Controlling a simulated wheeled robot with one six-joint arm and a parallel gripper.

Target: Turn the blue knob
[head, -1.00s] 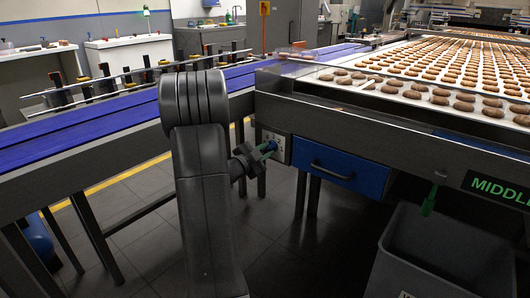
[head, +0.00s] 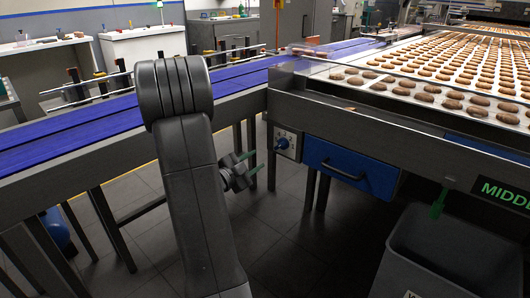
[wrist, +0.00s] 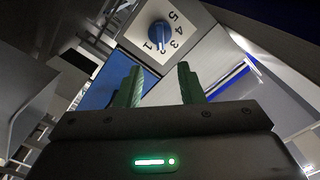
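The blue knob (head: 283,143) sits on a pale dial plate (head: 289,153) on the front of the machine frame, left of a blue drawer. In the wrist view the knob (wrist: 159,34) is near the top middle, with numbers 1 to 5 around it. A white mark on the knob points toward the low numbers; I cannot tell exactly which one. My gripper (head: 252,163) is to the left of the knob and slightly lower, apart from it. In the wrist view its two green fingers (wrist: 160,80) are spread with nothing between them.
The blue drawer (head: 347,167) has a dark handle beside the dial plate. A grey bin (head: 452,250) stands at the lower right. Biscuits lie on the wide conveyor (head: 330,88) above, and a blue belt (head: 90,127) runs at the left.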

